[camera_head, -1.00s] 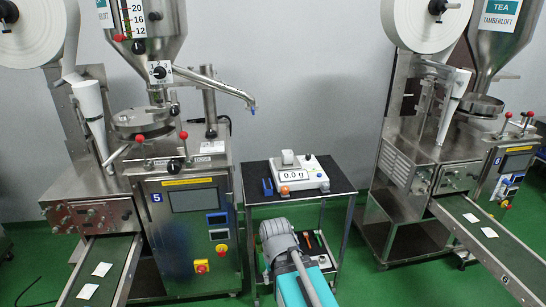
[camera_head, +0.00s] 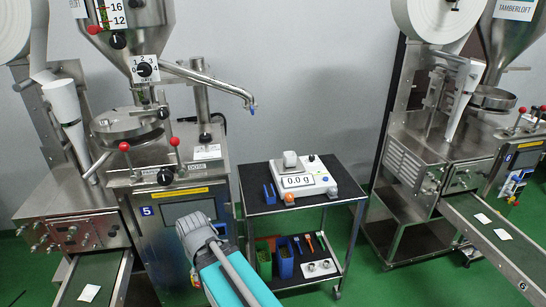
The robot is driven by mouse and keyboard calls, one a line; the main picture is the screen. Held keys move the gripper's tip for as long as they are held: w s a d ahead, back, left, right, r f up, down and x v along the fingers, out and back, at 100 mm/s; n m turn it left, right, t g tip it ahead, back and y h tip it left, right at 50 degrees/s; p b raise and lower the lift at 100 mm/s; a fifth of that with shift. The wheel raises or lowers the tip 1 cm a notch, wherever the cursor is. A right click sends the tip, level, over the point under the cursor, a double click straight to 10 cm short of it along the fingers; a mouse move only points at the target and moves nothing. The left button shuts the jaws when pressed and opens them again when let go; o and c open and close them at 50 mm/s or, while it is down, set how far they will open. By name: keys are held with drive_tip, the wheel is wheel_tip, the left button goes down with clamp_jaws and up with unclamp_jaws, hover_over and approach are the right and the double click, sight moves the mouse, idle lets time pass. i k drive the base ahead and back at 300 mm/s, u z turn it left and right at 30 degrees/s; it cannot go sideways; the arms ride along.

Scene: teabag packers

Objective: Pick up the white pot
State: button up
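The scale's display reads 0.0 g. The scale rests on the dark top of a small trolley (camera_head: 255,203). Grey and teal links of my arm show at the bottom centre, in front of the left machine. My gripper itself does not show.
The trolley's lower shelf holds a green bin (camera_head: 264,262), a blue bin (camera_head: 285,260), hand tools and a whitish plate (camera_head: 321,268). A blue holder (camera_head: 270,193) stands left of the scale. Teabag machines with conveyors flank the trolley. Green floor (camera_head: 375,285) is free at front right.

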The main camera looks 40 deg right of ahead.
sight(290, 159)
drive_tip(key=z, duration=0.2)
drive_tip(key=i, duration=0.9)
drive_tip(key=z, duration=0.65)
